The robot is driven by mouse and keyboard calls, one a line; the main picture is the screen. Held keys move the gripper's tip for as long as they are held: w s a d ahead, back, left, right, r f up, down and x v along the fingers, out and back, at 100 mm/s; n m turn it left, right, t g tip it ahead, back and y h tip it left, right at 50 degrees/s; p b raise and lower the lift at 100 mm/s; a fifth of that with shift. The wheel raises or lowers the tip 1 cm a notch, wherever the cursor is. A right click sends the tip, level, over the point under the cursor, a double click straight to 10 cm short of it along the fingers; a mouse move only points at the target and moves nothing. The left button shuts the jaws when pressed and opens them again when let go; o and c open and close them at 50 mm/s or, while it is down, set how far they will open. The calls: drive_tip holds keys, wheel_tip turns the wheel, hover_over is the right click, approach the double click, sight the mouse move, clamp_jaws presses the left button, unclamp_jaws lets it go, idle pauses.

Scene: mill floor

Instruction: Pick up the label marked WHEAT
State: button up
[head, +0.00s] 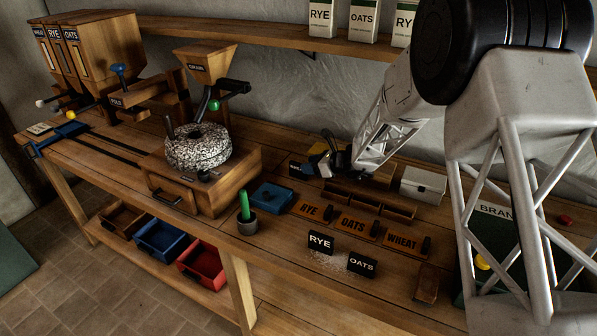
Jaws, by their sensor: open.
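My gripper (328,160) is open, low over the back of the bench. A small dark card with pale lettering (299,169) stands just left of the fingers; its word is too small to read surely. I cannot tell whether the fingers touch it. Two black labels stand nearer the front: RYE (320,242) and OATS (361,264). WHEAT is readable on the rightmost wooden plate (402,241) of a row, beside the RYE plate (312,209) and OATS plate (357,225).
A wooden tray with compartments (368,201) lies below my gripper, with a white box (422,185) to its right. A stone mill (197,147) stands left. A BRAN container (496,232) is partly hidden by my arm.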

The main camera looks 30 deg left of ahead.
sight(298, 163)
drive_tip(key=shift+a, duration=0.1)
drive_tip(key=shift+x, duration=2.5)
drive_tip(key=shift+c, duration=0.4)
clamp_jaws()
